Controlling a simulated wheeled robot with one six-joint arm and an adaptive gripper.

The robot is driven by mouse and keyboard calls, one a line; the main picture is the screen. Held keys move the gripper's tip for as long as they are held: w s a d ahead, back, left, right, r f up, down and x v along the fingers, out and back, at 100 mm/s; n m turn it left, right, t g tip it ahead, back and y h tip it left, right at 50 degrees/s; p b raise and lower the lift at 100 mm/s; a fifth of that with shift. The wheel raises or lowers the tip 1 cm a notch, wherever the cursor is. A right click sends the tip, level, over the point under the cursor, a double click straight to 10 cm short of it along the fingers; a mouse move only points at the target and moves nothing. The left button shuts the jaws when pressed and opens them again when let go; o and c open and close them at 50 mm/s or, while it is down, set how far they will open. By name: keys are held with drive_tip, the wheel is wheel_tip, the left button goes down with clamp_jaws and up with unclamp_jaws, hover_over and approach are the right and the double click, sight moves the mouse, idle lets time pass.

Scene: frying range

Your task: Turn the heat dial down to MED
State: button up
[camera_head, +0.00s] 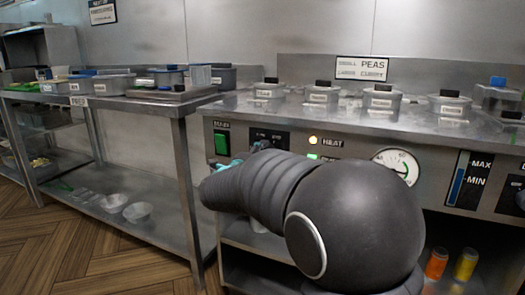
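The range's front panel (232,126) faces me, with a dial plate (281,137) left of the lit HEAT lamp (313,140). A dark knob shows partly at this plate, just above my arm. Its pointer and setting are too small and too covered to read. My dark arm fills the middle of the view and reaches toward the panel. A small teal part (225,164) shows at its far end, left of and below the dial plate. My gripper's fingers are hidden behind the arm, so I cannot tell whether they touch anything.
A green MAIN switch (222,142) is left of the dial plate. A round gauge (399,163) and a MAX/MIN level strip (468,180) are to the right. Lidded containers line the range top. A steel table (150,101) with tubs stands left. Orange (437,263) and yellow (466,264) bottles stand below.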

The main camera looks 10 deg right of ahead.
drive_tip(key=shift+n+p, duration=0.45)
drive_tip(key=shift+n, duration=0.65)
drive_tip(key=o, duration=1.2)
drive_tip(key=shift+c, duration=0.2)
drive_tip(key=shift+s, duration=0.1)
drive_tip(key=v, duration=1.1)
drive_tip(key=shift+s+a, duration=0.3)
